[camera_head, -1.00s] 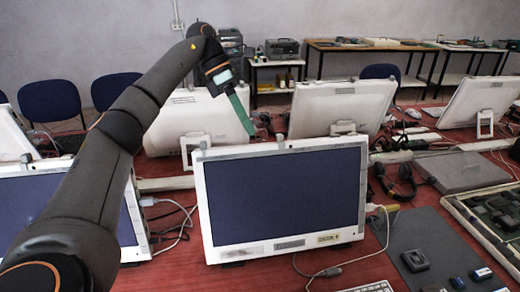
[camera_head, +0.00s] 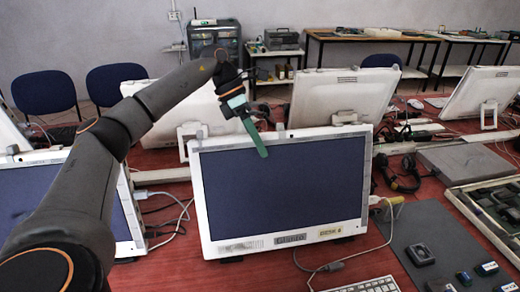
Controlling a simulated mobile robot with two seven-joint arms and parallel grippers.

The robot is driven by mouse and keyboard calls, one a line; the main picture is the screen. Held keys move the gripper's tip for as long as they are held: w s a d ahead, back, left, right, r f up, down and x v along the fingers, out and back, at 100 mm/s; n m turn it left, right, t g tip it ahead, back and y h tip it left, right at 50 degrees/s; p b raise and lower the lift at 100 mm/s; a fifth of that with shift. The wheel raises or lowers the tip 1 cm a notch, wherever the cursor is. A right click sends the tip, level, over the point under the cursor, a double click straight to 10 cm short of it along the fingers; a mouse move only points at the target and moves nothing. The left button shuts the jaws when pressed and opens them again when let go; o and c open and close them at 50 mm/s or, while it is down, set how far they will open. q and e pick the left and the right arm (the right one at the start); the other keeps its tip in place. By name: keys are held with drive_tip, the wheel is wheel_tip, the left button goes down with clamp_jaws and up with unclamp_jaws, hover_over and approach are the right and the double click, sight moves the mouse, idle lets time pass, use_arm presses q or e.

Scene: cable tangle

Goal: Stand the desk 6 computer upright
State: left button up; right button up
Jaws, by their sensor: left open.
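The desk 6 computer (camera_head: 285,190) is a white-framed all-in-one with a dark, blank screen facing me. A yellowish label reading "DESK 6" (camera_head: 330,231) is on its lower frame. It rests on the red table, and its exact lean is hard to judge from the front. My left gripper (camera_head: 258,140) has reached over from the left, pointing down at the computer's top edge. Its green finger overlaps the top of the screen in the picture; I cannot tell whether it touches. The gripper is open and holds nothing visible. My right gripper is out of view.
Other white computers stand left (camera_head: 65,200) and behind (camera_head: 343,97). Cables (camera_head: 335,266) lie at the computer's right front, with a keyboard (camera_head: 368,286) before it. A headset (camera_head: 402,175), grey mat (camera_head: 440,245) and parts tray (camera_head: 492,208) are on the right.

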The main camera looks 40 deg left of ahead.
use_arm(q)
drive_tip(key=shift+x, duration=0.8)
drive_tip(key=shift+c, duration=0.3)
clamp_jaws()
idle(0.6)
